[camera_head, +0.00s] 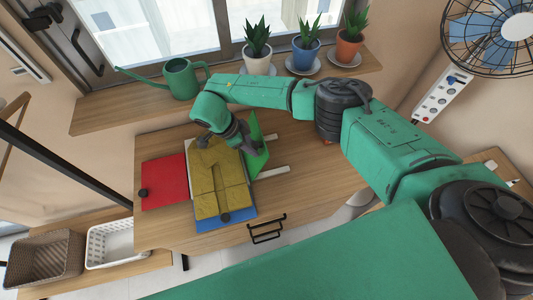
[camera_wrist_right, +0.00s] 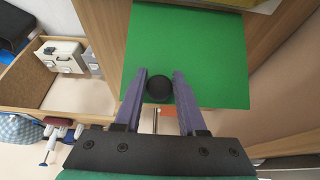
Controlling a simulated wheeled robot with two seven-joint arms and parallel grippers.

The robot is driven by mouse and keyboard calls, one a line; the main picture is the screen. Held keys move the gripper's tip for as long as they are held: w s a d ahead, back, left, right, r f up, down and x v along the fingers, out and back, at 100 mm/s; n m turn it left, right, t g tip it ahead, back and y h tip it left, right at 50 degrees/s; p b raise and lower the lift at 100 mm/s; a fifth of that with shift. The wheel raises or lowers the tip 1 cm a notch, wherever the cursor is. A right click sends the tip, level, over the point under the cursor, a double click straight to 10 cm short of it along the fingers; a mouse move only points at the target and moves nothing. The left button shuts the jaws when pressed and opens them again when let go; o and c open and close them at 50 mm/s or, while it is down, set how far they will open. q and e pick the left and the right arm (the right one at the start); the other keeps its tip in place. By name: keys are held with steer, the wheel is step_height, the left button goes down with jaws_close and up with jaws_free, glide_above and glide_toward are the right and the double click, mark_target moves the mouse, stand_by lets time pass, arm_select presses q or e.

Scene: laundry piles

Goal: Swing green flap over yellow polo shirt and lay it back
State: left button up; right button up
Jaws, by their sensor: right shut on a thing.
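The yellow polo shirt (camera_head: 217,184) lies folded flat on a folding board on the wooden table (camera_head: 290,200). The green flap (camera_head: 257,146) stands tilted up at the board's right side. My right gripper (camera_head: 240,139) is at the flap's upper edge. In the right wrist view the green flap (camera_wrist_right: 190,55) fills the upper middle, and my right gripper (camera_wrist_right: 159,88) is shut on its round black knob (camera_wrist_right: 159,88). The red flap (camera_head: 165,182) lies flat at the left, with a black knob. The blue flap (camera_head: 226,218) shows below the shirt. My left gripper is not in view.
A green watering can (camera_head: 180,79) and several potted plants (camera_head: 257,60) stand on the windowsill behind. A wicker basket (camera_head: 45,260) and a white basket (camera_head: 108,244) are at the lower left.

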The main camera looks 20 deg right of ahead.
mark_target(262, 144)
steer(key=d, duration=0.3)
steer(key=shift+f+y+p, duration=0.3)
steer(key=shift+p, duration=0.05)
steer(key=shift+d+f, duration=0.2)
steer(key=shift+d, duration=0.05)
